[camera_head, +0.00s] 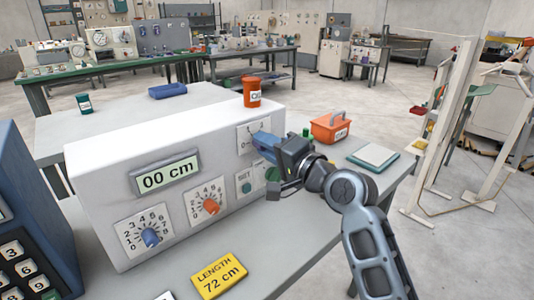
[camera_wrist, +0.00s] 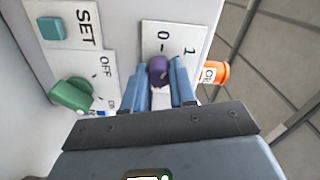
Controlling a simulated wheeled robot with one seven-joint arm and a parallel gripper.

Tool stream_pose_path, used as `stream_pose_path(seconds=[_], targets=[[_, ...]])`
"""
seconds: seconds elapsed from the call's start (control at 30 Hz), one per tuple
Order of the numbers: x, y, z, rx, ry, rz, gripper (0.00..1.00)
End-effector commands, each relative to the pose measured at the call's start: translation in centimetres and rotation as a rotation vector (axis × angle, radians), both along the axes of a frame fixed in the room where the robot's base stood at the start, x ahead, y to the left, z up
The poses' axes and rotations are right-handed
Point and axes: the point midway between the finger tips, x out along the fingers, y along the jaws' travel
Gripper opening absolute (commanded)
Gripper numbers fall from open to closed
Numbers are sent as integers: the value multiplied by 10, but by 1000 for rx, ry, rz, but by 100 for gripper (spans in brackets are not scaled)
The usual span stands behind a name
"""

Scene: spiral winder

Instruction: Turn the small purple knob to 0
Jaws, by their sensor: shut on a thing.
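The small purple knob (camera_wrist: 158,70) sits on a white plate marked 0 and 1 (camera_wrist: 190,32) on the machine's front panel. My gripper (camera_wrist: 160,78) has its two blue fingers on either side of the knob, shut on it. The knob's pointer direction cannot be made out. In the head view my gripper (camera_head: 264,145) reaches the right end of the white machine (camera_head: 110,160), and the fingers hide the knob.
An orange cup (camera_head: 252,93) stands on top. An orange toolbox (camera_head: 329,129) stands behind my gripper.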

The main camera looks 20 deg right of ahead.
Motion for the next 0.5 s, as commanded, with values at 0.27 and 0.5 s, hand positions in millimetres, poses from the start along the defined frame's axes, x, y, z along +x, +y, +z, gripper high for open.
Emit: stream_pose_path(seconds=[0.27,0.5], targets=[[0,1,-4,-232,-72,3,0],[0,2,-3,-382,-121,3,0]])
